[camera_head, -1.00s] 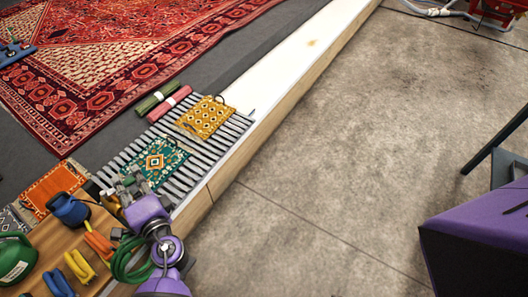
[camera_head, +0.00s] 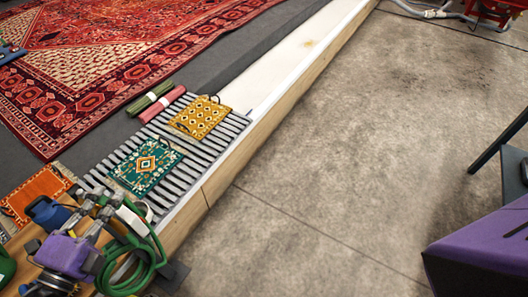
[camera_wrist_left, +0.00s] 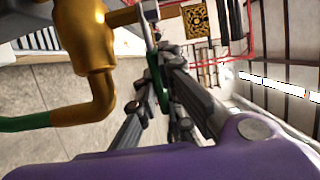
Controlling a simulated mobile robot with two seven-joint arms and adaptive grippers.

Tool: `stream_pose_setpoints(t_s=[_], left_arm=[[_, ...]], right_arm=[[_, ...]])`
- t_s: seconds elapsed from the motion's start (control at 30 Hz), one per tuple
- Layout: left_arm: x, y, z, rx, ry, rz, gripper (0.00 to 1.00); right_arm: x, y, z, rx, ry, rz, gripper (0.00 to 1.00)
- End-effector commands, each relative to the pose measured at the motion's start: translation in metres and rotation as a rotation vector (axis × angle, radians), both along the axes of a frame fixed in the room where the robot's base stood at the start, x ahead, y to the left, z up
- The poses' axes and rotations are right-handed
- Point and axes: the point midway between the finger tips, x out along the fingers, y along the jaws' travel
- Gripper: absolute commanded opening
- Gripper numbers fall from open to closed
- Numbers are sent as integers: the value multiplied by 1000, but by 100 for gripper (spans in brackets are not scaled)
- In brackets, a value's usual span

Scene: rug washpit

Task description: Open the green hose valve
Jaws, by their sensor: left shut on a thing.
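The brass valve body (camera_wrist_left: 85,40) fills the upper left of the left wrist view, with a green hose (camera_wrist_left: 24,123) fixed to its bent outlet. A thin green valve lever (camera_wrist_left: 159,84) passes between the fingers of my left gripper (camera_wrist_left: 167,62), which is shut on it. In the head view my left gripper (camera_head: 103,203) is at the lower left, beside the coiled green hose (camera_head: 150,262). The gripper and arm hide much of the valve there, and I cannot make out the lever's angle. My right gripper is not in view.
A slatted rack holds a green small rug (camera_head: 146,166) and a yellow small rug (camera_head: 200,117). Two rolled rugs lie behind. A blue container (camera_head: 47,213) stands close beside my left gripper.

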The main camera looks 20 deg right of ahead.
Motion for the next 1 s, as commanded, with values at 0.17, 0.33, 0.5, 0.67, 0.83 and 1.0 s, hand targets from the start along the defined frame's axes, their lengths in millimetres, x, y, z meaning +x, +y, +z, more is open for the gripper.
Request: stream_pose_setpoints(t_s=[0.17,0.33,0.5,0.67,0.83,1.0], left_arm=[[-5,6,-2,3,-1,-119,0],[-9,9,-1,2,-2,-200,0],[-11,12,0,1,-2,-244,0],[-12,12,1,0,-2,-262,0],[-12,13,2,0,-2,-264,0],[-12,13,2,0,-2,-264,0]], right_arm=[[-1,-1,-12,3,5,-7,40],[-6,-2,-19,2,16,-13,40],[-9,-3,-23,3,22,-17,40],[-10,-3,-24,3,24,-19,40],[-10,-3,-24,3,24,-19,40],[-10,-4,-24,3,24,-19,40]])
